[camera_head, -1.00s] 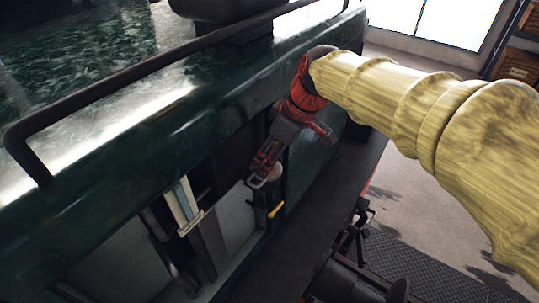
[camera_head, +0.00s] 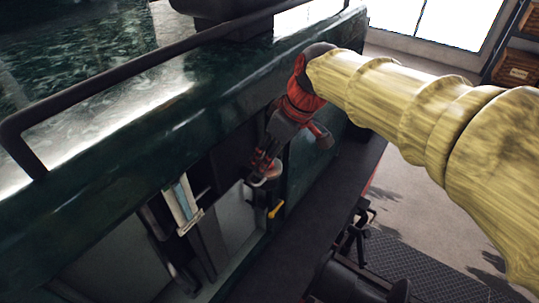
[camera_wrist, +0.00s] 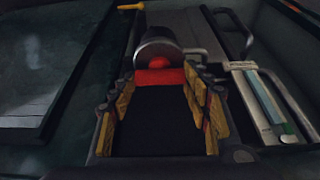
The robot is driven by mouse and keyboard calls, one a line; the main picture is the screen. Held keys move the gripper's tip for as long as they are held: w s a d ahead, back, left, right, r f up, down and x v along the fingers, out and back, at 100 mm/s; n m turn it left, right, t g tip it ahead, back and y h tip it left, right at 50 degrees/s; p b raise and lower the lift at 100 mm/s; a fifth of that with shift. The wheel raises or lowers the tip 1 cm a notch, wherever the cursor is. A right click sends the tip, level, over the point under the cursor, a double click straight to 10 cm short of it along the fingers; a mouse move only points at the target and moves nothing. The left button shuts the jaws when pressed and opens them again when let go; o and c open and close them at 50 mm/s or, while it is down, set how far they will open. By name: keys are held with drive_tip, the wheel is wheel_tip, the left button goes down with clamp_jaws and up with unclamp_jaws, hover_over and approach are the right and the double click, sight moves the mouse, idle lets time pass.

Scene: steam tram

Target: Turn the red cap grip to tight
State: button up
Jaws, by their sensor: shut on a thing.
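In the wrist view the red cap grip (camera_wrist: 160,77) is a short red bar in front of a round grey metal cap (camera_wrist: 158,48) with a red centre. My gripper (camera_wrist: 160,84) has its yellow-padded fingers on either side of the red bar, closed on its ends. In the head view my gripper (camera_head: 263,168) reaches down into the open side of the dark green tram body. The round cap shows only partly there, and the red grip is hidden by my fingers. I cannot read any tight mark.
A yellow-tipped lever (camera_head: 275,210) sits just below the cap. A pale upright gauge-like strip (camera_head: 184,204) stands to the left. The dark handrail (camera_head: 130,72) and body edge lie above the opening. Open floor (camera_head: 440,200) is at the right.

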drive_tip(key=o, duration=1)
drive_tip(key=shift+o, duration=0.8)
drive_tip(key=shift+r, duration=0.1)
drive_tip(key=v, duration=1.1)
drive_tip(key=shift+d+r, duration=0.15)
drive_tip(key=shift+r, duration=0.2)
drive_tip(key=shift+s, duration=0.1)
